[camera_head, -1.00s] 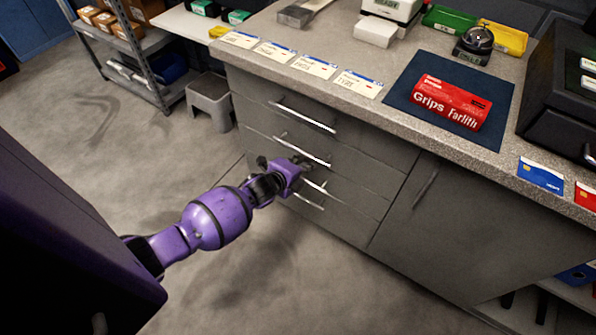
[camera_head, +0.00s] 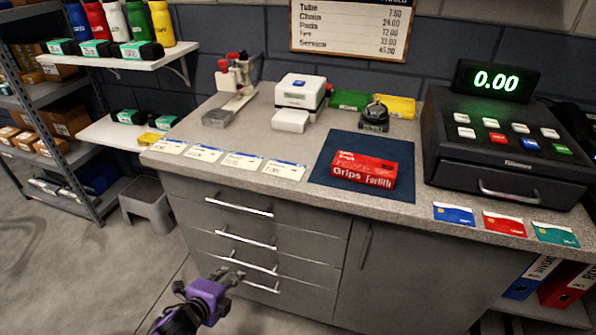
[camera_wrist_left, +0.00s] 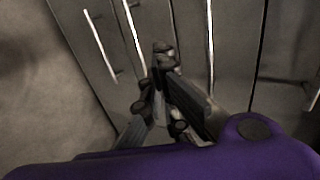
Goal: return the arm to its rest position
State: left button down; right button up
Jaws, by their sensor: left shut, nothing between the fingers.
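My left gripper (camera_head: 232,274) is at the bottom of the head view, in front of the grey drawer cabinet (camera_head: 300,238). Its purple wrist is below the fingers. The gripper is shut and empty. In the left wrist view its dark fingers (camera_wrist_left: 160,62) come together in front of the drawer fronts and their bar handles (camera_wrist_left: 100,42). The drawers look closed. I cannot tell the exact gap between the fingertips and the handles. My right gripper is not in view.
The counter (camera_head: 250,180) holds a red grips box (camera_head: 363,170) on a dark blue mat (camera_head: 400,150), a bell (camera_head: 375,116), a cash register (camera_head: 500,150) and several cards. A grey step stool (camera_head: 147,204) and metal shelving (camera_head: 75,180) stand left.

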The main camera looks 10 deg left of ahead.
pick_arm(q)
jog(key=shift+n, duration=0.3)
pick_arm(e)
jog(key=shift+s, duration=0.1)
pick_arm(q)
jog(key=s+d+r+n+g+p, duration=0.1)
jog(key=s+d+r+n+p, duration=0.1)
jog(key=s+n, duration=0.4)
jog(key=s+d+r+n+g+p, duration=0.1)
jog(key=s+d+r+n+p, duration=0.2)
jog(key=s, duration=1.3)
jog(key=s+d+r+n+g+p, duration=0.1)
jog(key=s+d+r+n+p, duration=0.1)
jog(key=s+d+n+p, duration=0.3)
jog(key=s+n+p, duration=0.1)
jog(key=s+n, duration=0.3)
jog(key=s, duration=0.2)
jog(key=shift+d+r+y, duration=0.15)
jog(key=shift+r+y, duration=0.15)
jog(key=shift+r, duration=0.05)
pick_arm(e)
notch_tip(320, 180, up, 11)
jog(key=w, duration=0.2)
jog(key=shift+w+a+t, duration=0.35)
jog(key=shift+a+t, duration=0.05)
pick_arm(q)
jog(key=shift+w, duration=0.1)
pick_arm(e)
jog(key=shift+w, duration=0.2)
